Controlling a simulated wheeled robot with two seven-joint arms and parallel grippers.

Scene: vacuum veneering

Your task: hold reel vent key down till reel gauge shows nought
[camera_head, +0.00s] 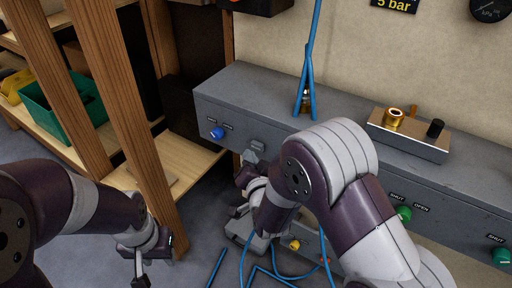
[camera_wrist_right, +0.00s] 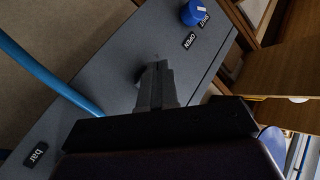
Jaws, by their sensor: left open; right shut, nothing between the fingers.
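I cannot pick out the reel vent key with certainty. A small dark piece (camera_wrist_right: 139,74) shows at the tip of my right gripper in the right wrist view, partly hidden by the fingers; I cannot tell whether they touch. My right gripper (camera_head: 252,157) is shut and empty at the front face of the grey bench (camera_head: 255,90), right of and below a blue knob (camera_head: 217,133). Its fingers also show in the right wrist view (camera_wrist_right: 156,82). My left gripper (camera_head: 139,270) is open and empty, low by the wooden post. No reel gauge is clearly visible.
A blue hose (camera_head: 309,50) rises from the bench. A metal block (camera_head: 410,138) with brass and black fittings sits on top. Green knobs (camera_head: 403,213) line the front. A black kPa gauge (camera_head: 490,8) is cut off at the top right. Blue lines (camera_head: 262,271) lie below. A wooden post (camera_head: 127,110) stands left.

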